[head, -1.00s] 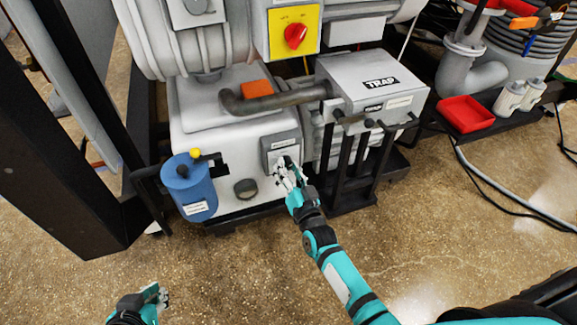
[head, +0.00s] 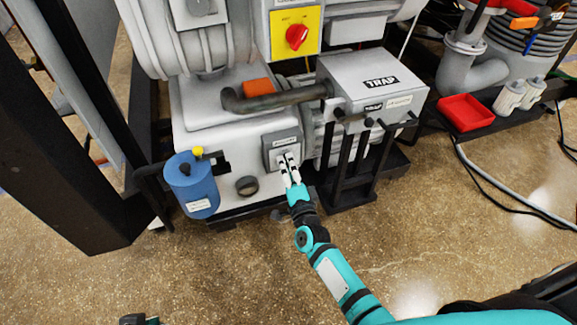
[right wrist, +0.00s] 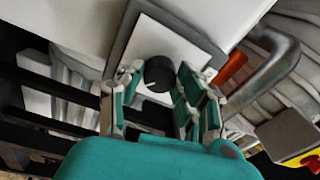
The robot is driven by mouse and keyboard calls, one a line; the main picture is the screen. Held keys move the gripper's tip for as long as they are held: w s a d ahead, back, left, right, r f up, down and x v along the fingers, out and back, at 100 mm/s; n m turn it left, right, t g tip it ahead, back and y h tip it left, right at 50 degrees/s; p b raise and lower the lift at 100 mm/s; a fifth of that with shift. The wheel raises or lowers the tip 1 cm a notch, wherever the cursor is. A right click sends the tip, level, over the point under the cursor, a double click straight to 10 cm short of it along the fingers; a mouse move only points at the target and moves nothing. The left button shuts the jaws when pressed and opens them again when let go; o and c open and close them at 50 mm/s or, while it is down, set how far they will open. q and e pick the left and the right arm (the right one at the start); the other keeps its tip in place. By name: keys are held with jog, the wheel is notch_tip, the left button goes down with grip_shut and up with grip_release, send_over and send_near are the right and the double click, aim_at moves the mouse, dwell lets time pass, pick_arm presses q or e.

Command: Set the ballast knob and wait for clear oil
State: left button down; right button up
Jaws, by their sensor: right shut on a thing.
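The ballast knob (right wrist: 158,73) is a dark round knob on a white plate with a grey frame. In the head view the plate (head: 283,142) is on the pale pump housing, and the gripper covers the knob. My right gripper (head: 288,165) is at the plate. In the right wrist view its fingers (right wrist: 158,96) lie on both sides of the knob, shut on it. A dark round port (head: 246,186), perhaps the oil window, sits low on the housing; its oil state is too small to tell. Only a sliver of my left gripper (head: 140,319) shows at the bottom edge.
A blue canister (head: 190,185) with a yellow ball stands left of the port. A grey TRAP box (head: 372,85) on black supports is to the right. A red switch (head: 297,36) on a yellow plate is above. A red tray (head: 466,112) lies further right. The front floor is clear.

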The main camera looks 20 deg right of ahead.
jog(key=shift+m, duration=0.6)
jog(key=o, duration=1.1)
jog(key=shift+o, duration=0.2)
jog(key=s, duration=1.2)
jog(key=shift+a+f, duration=0.25)
jog(key=shift+f, duration=0.1)
